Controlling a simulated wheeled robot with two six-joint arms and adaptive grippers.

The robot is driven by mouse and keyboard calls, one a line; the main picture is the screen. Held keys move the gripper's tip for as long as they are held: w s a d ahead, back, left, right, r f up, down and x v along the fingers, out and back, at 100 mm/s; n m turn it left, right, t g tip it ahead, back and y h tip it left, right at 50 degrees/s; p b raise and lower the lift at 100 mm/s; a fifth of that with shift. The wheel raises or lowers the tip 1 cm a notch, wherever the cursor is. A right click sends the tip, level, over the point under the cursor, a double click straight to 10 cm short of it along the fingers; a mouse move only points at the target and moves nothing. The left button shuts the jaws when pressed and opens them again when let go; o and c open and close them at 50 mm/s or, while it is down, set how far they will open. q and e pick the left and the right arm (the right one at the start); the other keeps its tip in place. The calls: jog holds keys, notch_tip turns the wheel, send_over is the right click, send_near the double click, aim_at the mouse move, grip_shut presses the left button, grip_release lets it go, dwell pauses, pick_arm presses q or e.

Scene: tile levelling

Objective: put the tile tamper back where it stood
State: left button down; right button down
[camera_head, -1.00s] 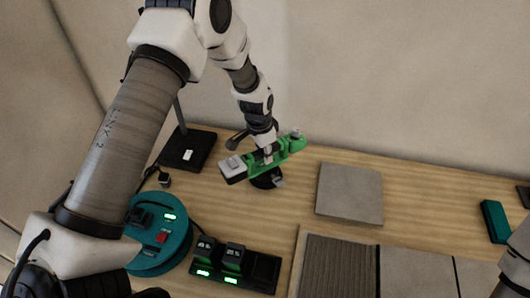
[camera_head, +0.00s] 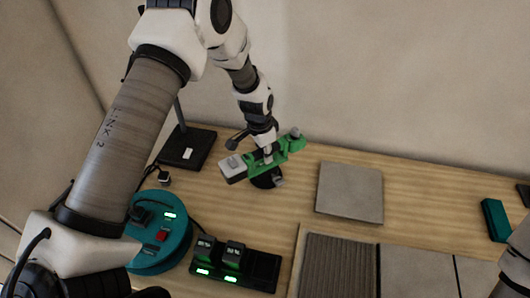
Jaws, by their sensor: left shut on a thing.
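The tile tamper (camera_head: 290,145) is a green tool with a grey-white block at its left end and a dark round part below it. It is at the back middle of the wooden table in the head view. My left gripper (camera_head: 266,150) is shut on the tamper from above, and the fingers partly hide its middle. I cannot tell whether the dark part under it touches the table. Part of my right arm shows at the lower right edge, but its gripper is outside the view.
A loose grey tile (camera_head: 349,192) lies right of the tamper. Laid tiles (camera_head: 415,272) and a ribbed bed (camera_head: 335,268) are in front. A teal cable reel (camera_head: 165,250), a battery charger (camera_head: 262,270) and a black base (camera_head: 190,150) stand left. A teal box (camera_head: 495,219) lies right.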

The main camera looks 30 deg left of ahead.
pick_arm(q)
jog(key=shift+f, duration=0.3)
dwell(0.4)
jog(key=c, duration=0.9)
grip_release()
jog(key=shift+s, duration=0.1)
